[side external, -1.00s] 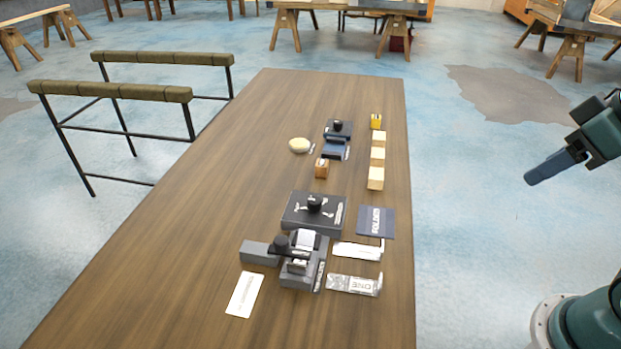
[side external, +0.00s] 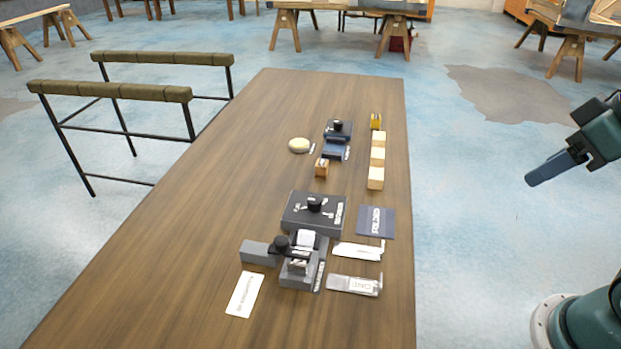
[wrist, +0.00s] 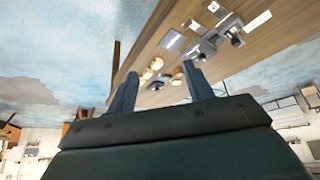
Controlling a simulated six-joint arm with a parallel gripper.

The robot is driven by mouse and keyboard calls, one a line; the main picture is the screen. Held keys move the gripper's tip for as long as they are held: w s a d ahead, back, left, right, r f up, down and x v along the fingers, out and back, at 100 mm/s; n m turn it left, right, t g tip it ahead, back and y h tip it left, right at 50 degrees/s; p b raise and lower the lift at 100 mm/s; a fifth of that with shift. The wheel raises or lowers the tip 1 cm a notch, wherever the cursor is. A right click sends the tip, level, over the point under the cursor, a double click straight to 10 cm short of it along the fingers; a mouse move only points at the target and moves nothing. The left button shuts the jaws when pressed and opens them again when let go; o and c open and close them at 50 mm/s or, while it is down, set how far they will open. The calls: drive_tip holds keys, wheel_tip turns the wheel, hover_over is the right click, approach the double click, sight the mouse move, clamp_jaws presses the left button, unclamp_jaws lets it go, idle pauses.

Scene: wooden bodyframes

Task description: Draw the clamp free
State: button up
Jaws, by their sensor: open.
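A grey clamp-like fixture (side external: 297,277) with a black knob and arm stands at the near part of the wooden table; I cannot tell for sure that it is the clamp meant. A grey block (side external: 258,252) sticks out on its left, and a white piece sits in its top. Behind it is a dark box (side external: 313,214) with a black round knob. My gripper (side external: 532,180) is off the table's right side, in the air, far from these things. In the wrist view my gripper (wrist: 160,85) shows two blue fingers apart with nothing held between them.
A second dark device (side external: 338,131) with a knob, a pale oval (side external: 299,145), an orange block (side external: 322,168) and a row of wooden blocks (side external: 377,160) stand farther back. Flat labelled pieces (side external: 354,285) lie at right. The table's left side (side external: 180,240) is clear. Padded rails stand beyond it.

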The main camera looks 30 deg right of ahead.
drive_tip(key=shift+c, duration=0.2)
drive_tip(key=w+a+r+n+g, duration=0.1)
drive_tip(key=w+a+r, duration=0.25)
drive_tip(key=w, duration=0.45)
drive_tip(key=n+g, duration=0.5)
hover_over(282, 240)
wheel_tip(282, 240, down, 14)
drive_tip(key=r, duration=0.1)
drive_tip(key=shift+f, duration=0.25)
wheel_tip(282, 240, down, 14)
drive_tip(key=shift+r, duration=0.1)
drive_tip(key=shift+c, duration=0.2)
